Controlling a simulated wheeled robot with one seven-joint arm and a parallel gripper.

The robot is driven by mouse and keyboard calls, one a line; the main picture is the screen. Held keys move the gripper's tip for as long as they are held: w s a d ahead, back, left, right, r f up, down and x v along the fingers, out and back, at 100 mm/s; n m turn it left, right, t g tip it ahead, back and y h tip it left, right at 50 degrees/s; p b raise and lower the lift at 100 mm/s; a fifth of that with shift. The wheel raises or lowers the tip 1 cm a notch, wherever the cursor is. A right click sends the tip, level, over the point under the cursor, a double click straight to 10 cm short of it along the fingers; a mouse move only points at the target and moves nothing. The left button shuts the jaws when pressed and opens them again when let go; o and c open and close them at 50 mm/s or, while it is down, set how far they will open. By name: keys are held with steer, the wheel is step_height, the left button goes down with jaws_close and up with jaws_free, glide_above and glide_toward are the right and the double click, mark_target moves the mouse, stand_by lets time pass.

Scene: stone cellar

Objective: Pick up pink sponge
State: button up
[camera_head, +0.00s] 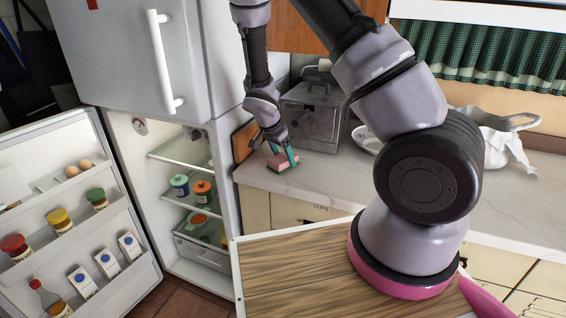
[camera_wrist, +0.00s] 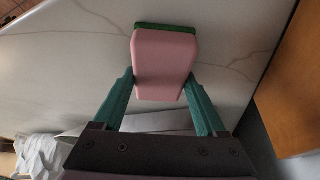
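The pink sponge (camera_head: 284,161) with a green layer rests on the pale counter, near its left end by the fridge. It also shows in the wrist view (camera_wrist: 165,62), with the green layer at the far edge. My gripper (camera_head: 281,156) is down at the sponge, with its teal fingers on either side of it. In the wrist view my gripper (camera_wrist: 160,77) has a fingertip close against each side of the sponge. Whether the fingers press on it or leave a small gap is not clear. No lift off the counter is visible.
The open fridge (camera_head: 203,150) stands left, its door shelves holding jars and cartons. A brown board (camera_head: 245,142) leans behind the sponge. A grey metal appliance (camera_head: 313,112) stands behind it. A plate (camera_head: 366,139) and white cloth (camera_head: 505,150) lie farther right. The counter front (camera_head: 310,182) is clear.

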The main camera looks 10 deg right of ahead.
mark_target(282, 158)
steer(key=c, duration=0.4)
steer(key=shift+r, duration=0.15)
steer(key=r, duration=0.7)
steer(key=shift+s+a+r, duration=0.3)
steer(key=s+a, duration=0.3)
steer(key=s, duration=0.2)
steer(key=s+a, duration=0.4)
steer(key=s, duration=0.1)
steer(key=s+a, duration=0.4)
steer(key=s, duration=0.1)
steer(key=shift+s+a+f, duration=0.1)
steer(key=shift+s+f, duration=0.1)
steer(key=shift+s, duration=0.1)
steer(key=o, duration=0.7)
steer(key=c, duration=0.5)
steer(key=shift+o, duration=0.2)
steer(key=shift+s, duration=0.1)
